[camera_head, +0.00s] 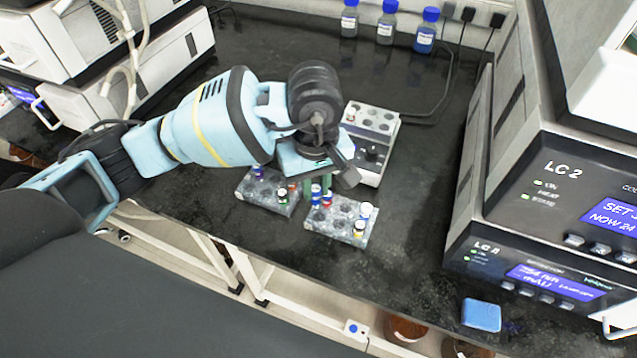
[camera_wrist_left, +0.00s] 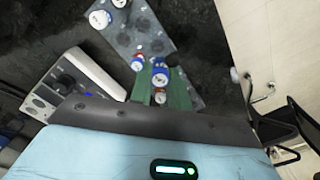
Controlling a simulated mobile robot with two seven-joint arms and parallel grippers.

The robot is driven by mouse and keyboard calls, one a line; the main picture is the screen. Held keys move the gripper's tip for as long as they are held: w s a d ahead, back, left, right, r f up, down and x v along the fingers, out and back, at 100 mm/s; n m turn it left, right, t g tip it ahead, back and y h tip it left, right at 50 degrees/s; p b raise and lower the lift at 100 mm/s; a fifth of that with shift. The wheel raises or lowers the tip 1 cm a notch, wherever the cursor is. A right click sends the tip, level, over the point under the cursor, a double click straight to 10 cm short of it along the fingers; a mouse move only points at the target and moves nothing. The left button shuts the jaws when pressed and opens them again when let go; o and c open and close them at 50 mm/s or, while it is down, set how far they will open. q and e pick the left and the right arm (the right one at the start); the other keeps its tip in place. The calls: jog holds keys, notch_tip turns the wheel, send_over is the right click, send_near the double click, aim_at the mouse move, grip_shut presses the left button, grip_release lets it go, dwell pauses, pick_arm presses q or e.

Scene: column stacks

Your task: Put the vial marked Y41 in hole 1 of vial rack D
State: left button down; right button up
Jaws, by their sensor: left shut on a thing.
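My left gripper (camera_head: 317,186) reaches down over two grey vial racks. In the left wrist view its green fingers (camera_wrist_left: 163,88) are shut on a vial, apparently the blue-banded one (camera_wrist_left: 160,72); finger and cap overlap hides the exact grip. No marking is readable. The nearer rack (camera_head: 318,225) holds several vials, including a white-capped one (camera_head: 366,210). The other rack (camera_head: 250,193) holds a purple-capped vial (camera_head: 258,173) and a few more near the gripper. I cannot read which rack is D or the hole numbers. My right gripper is not in view.
A white device (camera_head: 382,122) with a holed top and a dial stands just behind the racks. Blue-capped bottles (camera_head: 386,22) stand at the back. The LC 2 instrument (camera_head: 560,190) bounds the right, with a blue block (camera_head: 481,315) before it. The bench between is clear.

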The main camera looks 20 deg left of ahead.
aim_at(320, 204)
pick_arm(q)
jog(key=shift+d+f+n, duration=0.15)
jog(key=shift+d+n, duration=0.2)
jog(key=shift+n, duration=0.05)
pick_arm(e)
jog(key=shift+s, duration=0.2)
pick_arm(q)
jog(key=shift+f, duration=0.1)
jog(key=shift+f+b, duration=0.7)
jog(key=shift+f, duration=1.15)
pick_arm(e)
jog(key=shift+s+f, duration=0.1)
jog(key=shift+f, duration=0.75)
pick_arm(q)
jog(key=shift+f+b, duration=0.1)
jog(key=shift+b, duration=0.35)
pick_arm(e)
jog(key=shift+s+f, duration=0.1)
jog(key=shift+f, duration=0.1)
